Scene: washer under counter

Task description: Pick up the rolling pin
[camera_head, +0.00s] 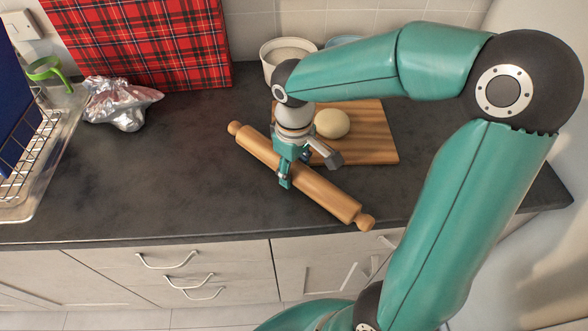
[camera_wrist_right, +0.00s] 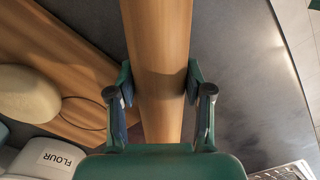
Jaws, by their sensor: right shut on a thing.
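The wooden rolling pin (camera_head: 325,193) lies diagonally on the dark counter in the head view, its near end close to the counter's front edge. My right gripper (camera_head: 285,178) comes down over its middle from above. In the right wrist view, the two fingers of my right gripper (camera_wrist_right: 160,88) are on either side of the rolling pin's body (camera_wrist_right: 160,40), shut on it. The head view does not clearly show whether the pin is lifted off the counter. My left gripper is not in view.
A wooden board (camera_head: 375,140) with a ball of dough (camera_head: 332,123) lies just behind the pin. A white flour tub (camera_head: 285,55) stands behind it. A tartan box (camera_head: 140,40), crumpled foil (camera_head: 120,103) and a wire rack (camera_head: 30,150) are at left. The counter's left middle is clear.

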